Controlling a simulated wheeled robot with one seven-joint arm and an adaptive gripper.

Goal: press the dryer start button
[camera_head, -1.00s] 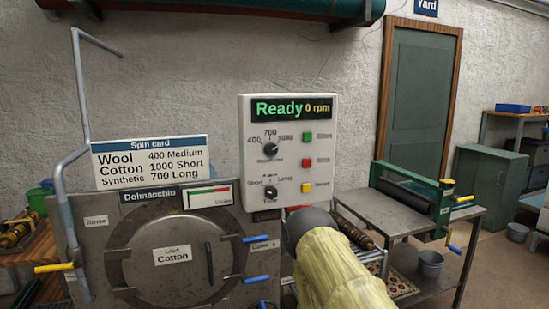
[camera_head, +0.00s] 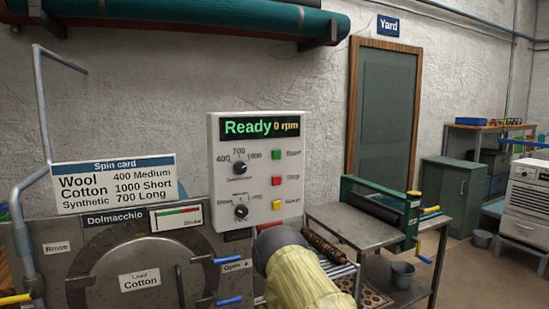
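The control box (camera_head: 256,172) is white and stands above the round-doored machine (camera_head: 55,240). Its display (camera_head: 260,126) reads "Ready 0 rpm". The green start button (camera_head: 276,154) is at its upper right, above a red button (camera_head: 276,181) and a yellow button (camera_head: 277,205). A speed knob (camera_head: 239,168) and a lower timer knob (camera_head: 241,211) are on its left; their exact settings are too small to tell. My pale yellow arm with a dark grey end rises from the bottom, below the box and apart from the buttons. My gripper's fingers do not show.
The spin card (camera_head: 115,183) lists cotton as 1000 Short; the load label (camera_head: 140,281) reads Cotton. Blue handles stick out from the machine's right side. A metal table (camera_head: 345,222) with a green roller device (camera_head: 385,208) stands right. Floor shows farther right.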

